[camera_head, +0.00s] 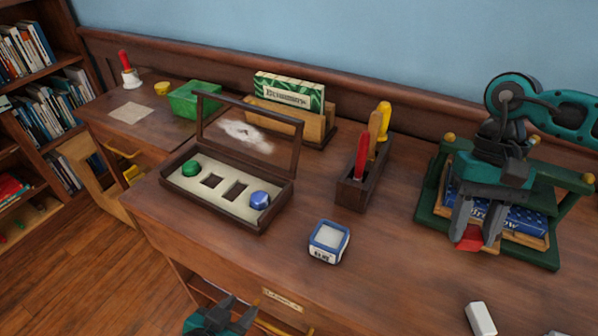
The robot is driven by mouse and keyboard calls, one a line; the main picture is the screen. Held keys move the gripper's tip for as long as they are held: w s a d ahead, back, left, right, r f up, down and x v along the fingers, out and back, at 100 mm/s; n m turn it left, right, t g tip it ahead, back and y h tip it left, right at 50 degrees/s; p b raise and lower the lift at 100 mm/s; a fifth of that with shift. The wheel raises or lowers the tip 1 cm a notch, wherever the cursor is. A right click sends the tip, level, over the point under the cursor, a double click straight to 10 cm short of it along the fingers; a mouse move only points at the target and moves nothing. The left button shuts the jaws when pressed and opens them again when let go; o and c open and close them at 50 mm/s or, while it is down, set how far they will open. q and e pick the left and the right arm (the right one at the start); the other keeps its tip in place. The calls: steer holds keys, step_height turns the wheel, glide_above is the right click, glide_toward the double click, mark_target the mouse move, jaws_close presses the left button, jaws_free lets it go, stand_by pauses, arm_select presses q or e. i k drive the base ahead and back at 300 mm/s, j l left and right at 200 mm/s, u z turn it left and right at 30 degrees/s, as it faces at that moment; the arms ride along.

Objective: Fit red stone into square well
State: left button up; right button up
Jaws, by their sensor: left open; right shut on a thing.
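My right gripper (477,235) is shut on the red stone (469,238), held between its fingertips in front of the green stand. The display box (165,182) stands open on the desk, with its framed lid raised. Its pale insert holds a green stone (190,168) at the left and a blue stone (260,200) at the right. Two dark empty wells show between them, a left well (211,181) and a square-looking right well (235,190). My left gripper (229,306) is at the bottom edge, low in front of the desk, open and empty, partly cut off.
A small blue-and-white box (329,241) stands right of the display box. A dark tool holder (350,191) with red and yellow handles stands behind it. The green stand (428,199) holds books. A white block (480,319) lies at the front right. The desk between is clear.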

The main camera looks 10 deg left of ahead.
mark_target(223, 187)
steer(key=i+j, duration=0.1)
steer(key=j, duration=0.65)
steer(key=i+j+z, duration=0.1)
steer(key=j, duration=0.6)
steer(key=i+j, duration=0.1)
steer(key=j, duration=0.65)
steer(key=i+z, duration=0.05)
